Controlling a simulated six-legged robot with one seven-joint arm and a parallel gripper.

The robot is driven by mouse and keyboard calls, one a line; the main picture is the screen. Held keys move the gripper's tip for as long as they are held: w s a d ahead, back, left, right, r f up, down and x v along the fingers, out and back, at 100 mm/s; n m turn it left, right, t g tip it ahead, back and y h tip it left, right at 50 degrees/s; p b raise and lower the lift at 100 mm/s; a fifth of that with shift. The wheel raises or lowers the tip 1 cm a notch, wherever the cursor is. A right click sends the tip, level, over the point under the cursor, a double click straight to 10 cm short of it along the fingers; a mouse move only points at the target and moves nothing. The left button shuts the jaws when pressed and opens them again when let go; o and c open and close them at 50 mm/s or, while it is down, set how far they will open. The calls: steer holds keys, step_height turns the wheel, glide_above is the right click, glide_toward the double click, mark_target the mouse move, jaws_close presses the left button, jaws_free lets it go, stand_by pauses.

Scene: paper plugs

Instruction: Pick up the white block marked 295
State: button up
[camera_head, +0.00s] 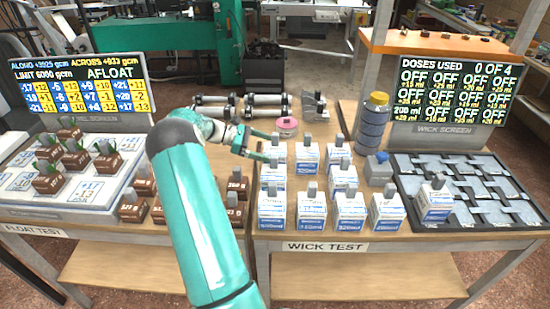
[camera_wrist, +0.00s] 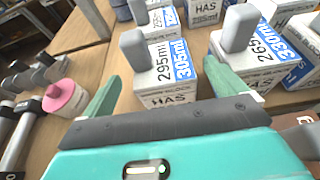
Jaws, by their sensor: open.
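The white block marked 295 (camera_wrist: 166,88) shows in the wrist view, with blue print reading 305ml and a grey knob on top. My gripper (camera_wrist: 162,74) is open, with one green finger on each side of this block; I cannot tell whether either touches it. In the head view my gripper (camera_head: 267,147) is at the back left corner of the white block group, by a block (camera_head: 274,152) whose print is too small to read.
Several white blocks stand close together beyond and right of my gripper. A pink round item (camera_head: 287,126) and metal rollers (camera_head: 262,104) lie behind. A dark tray (camera_head: 490,180) at right holds one white block (camera_head: 434,202). Brown blocks (camera_head: 132,206) stand left.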

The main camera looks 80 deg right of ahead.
mark_target(272, 149)
steer(key=x, duration=0.4)
steer(key=shift+s+a, duration=0.1)
steer(key=shift+s, duration=0.15)
steer(key=c, duration=1.3)
